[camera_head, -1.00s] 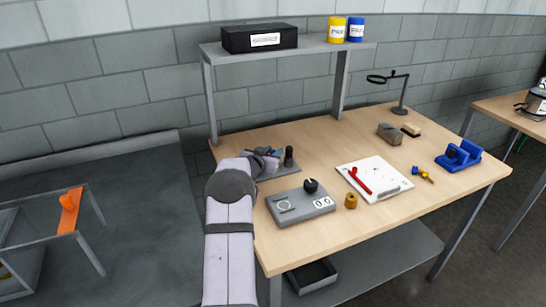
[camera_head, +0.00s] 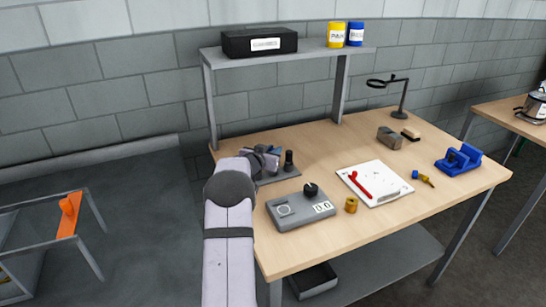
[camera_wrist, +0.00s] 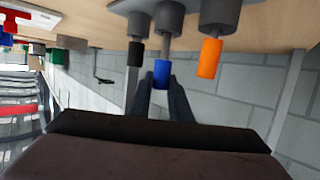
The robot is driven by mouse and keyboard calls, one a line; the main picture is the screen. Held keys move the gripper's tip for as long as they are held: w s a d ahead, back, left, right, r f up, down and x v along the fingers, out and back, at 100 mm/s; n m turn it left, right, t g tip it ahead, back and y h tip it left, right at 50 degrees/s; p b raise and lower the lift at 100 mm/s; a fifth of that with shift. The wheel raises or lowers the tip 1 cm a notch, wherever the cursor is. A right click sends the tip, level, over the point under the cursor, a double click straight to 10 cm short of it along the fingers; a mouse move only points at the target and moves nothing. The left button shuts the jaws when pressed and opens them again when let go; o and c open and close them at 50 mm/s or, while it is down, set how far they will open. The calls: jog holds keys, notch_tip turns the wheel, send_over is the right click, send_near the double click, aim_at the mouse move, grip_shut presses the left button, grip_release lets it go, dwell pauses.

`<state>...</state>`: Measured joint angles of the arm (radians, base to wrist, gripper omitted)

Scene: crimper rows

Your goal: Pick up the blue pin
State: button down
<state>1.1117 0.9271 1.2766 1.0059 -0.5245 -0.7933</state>
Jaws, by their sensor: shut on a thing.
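In the wrist view, which appears upside down, the blue pin (camera_wrist: 161,74) sits at the end of a grey cylinder (camera_wrist: 168,17). My gripper (camera_wrist: 162,82) has one finger on each side of the blue pin and is shut on it. A black pin (camera_wrist: 135,54) is beside it to the left, and an orange pin (camera_wrist: 209,58) is to the right on another grey cylinder (camera_wrist: 219,14). In the head view, my arm covers most of my gripper at the table's left end, and I cannot make out the pins there.
A grey box with a dial (camera_head: 301,209) stands just right of my arm. A black post (camera_head: 289,161) stands on a grey plate close to my gripper. A shelf (camera_head: 300,52) overhangs the back. A white board (camera_head: 386,190) with a red item lies mid-table.

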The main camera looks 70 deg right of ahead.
notch_tip(320, 180, up, 8)
jog(key=shift+f+p, duration=0.2)
jog(key=shift+p, duration=0.4)
jog(key=shift+r, duration=0.2)
jog(key=shift+r+p, duration=2.25)
jog(key=shift+p, duration=0.8)
